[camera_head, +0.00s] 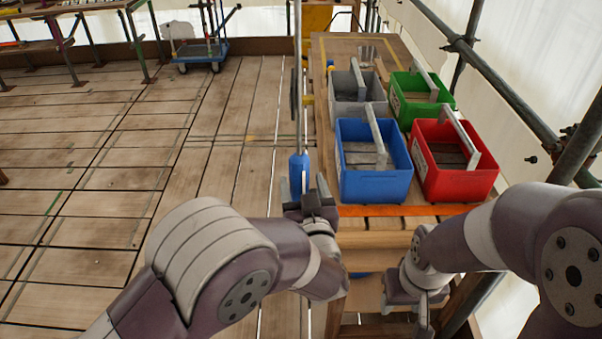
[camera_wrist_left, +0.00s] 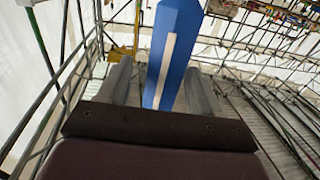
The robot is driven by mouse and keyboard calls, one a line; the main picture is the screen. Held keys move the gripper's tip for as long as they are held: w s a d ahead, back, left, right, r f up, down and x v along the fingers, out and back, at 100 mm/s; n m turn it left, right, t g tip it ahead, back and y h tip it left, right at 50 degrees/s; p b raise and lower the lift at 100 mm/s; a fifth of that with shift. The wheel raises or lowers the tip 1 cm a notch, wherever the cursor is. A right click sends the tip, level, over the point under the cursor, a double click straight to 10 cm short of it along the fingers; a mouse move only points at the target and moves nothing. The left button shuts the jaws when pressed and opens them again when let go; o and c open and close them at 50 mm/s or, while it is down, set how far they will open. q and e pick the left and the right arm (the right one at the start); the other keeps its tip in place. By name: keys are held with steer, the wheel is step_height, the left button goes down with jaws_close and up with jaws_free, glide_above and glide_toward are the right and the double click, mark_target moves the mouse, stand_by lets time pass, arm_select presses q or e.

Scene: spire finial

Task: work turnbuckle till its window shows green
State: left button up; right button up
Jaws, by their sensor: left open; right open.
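The turnbuckle (camera_head: 299,170) is a blue upright body on a thin vertical rod, left of the bench in the head view. In the left wrist view the blue turnbuckle (camera_wrist_left: 180,40) stands large, with a pale, whitish strip (camera_wrist_left: 160,70) along its face; no green shows on it. My left gripper (camera_head: 298,188) is open at the lower part of the turnbuckle; its two grey fingers (camera_wrist_left: 158,85) stand either side of the blue body. I cannot tell whether they touch it. My right gripper (camera_head: 424,312) is open and empty, low by the bench's near end. The turnbuckle's lower end is hidden by my left gripper.
The wooden bench (camera_head: 385,224) carries a grey crate (camera_head: 347,108), a green crate (camera_head: 437,104), a blue crate (camera_head: 376,187) and a red crate (camera_head: 468,185). Scaffold tubes (camera_head: 500,85) run along the right. A blue trolley (camera_head: 205,52) stands far back; the plank floor (camera_head: 110,190) at left is clear.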

mark_target(296, 178)
arm_select(q)
steer(key=w, duration=0.1)
steer(key=w+a, duration=0.1)
steer(key=shift+w+a, duration=0.2)
steer(key=shift+w, duration=0.4)
steer(key=shift+d, duration=0.35)
steer(key=shift+a, duration=0.2)
steer(key=shift+c, duration=1.2)
steer(key=c, duration=0.7)
steer(key=shift+c, duration=0.2)
arm_select(e)
steer(key=shift+w+a+r, duration=0.1)
steer(key=shift+a+r, duration=0.15)
arm_select(q)
steer(key=shift+y, duration=0.3)
